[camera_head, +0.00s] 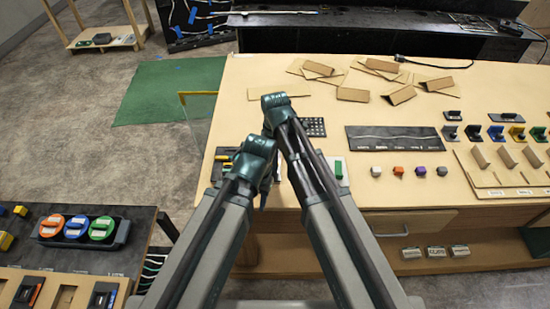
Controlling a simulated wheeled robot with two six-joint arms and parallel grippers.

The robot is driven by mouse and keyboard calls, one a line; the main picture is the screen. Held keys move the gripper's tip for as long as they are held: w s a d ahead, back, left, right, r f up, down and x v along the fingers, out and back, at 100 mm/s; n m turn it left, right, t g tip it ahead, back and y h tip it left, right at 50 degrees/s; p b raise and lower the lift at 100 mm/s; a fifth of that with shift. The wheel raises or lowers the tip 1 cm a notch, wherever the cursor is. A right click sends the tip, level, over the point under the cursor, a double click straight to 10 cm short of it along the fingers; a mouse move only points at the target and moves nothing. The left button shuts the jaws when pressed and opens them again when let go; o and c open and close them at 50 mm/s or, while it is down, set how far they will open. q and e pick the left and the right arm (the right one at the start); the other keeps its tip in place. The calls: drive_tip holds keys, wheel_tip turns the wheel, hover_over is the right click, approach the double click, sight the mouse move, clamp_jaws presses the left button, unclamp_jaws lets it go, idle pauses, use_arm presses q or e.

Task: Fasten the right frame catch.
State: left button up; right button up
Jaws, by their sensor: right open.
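A clear panel with a yellow top edge (198,94) stands upright at the left edge of the wooden table (225,105). I cannot make out the right frame catch; it is too small or hidden behind my arms. My two arms rise from the bottom middle, over the front left of the table. My right gripper (277,170) is open, dark and partly covered by the arm links, with nothing seen in it. My left gripper is too hidden behind its own arm to read.
A black board (392,139) with a white line, small coloured blocks (398,171) and folded cardboard pieces (353,94) lie on the table. A dark bench with a tray of coloured discs (76,228) stands lower left. Floor and a green mat (165,90) lie left of the table.

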wheel_tip(320, 180, up, 14)
drive_tip(key=p, duration=1.3)
drive_tip(key=shift+f, duration=0.2)
drive_tip(key=s+d+m, duration=0.5)
drive_tip(key=d+m, duration=0.4)
drive_tip(key=s+d+m, duration=0.6)
drive_tip(key=d+m, duration=0.2)
drive_tip(key=m, duration=0.1)
drive_tip(key=s+a+f+n+b, duration=0.1)
drive_tip(key=a+f+b, duration=0.2)
drive_tip(key=f+b, duration=0.1)
drive_tip(key=s+a+f+n+b, duration=0.1)
drive_tip(key=s+a+f+b, duration=0.1)
drive_tip(key=a+f+b, duration=0.2)
drive_tip(key=s+a+f+n+h+b, duration=0.1)
drive_tip(key=s+a+f+b, duration=0.1)
drive_tip(key=f+b, duration=0.4)
drive_tip(key=shift+s+a+f+n, duration=0.15)
drive_tip(key=shift+a+n, duration=0.15)
drive_tip(key=shift+a, duration=0.6)
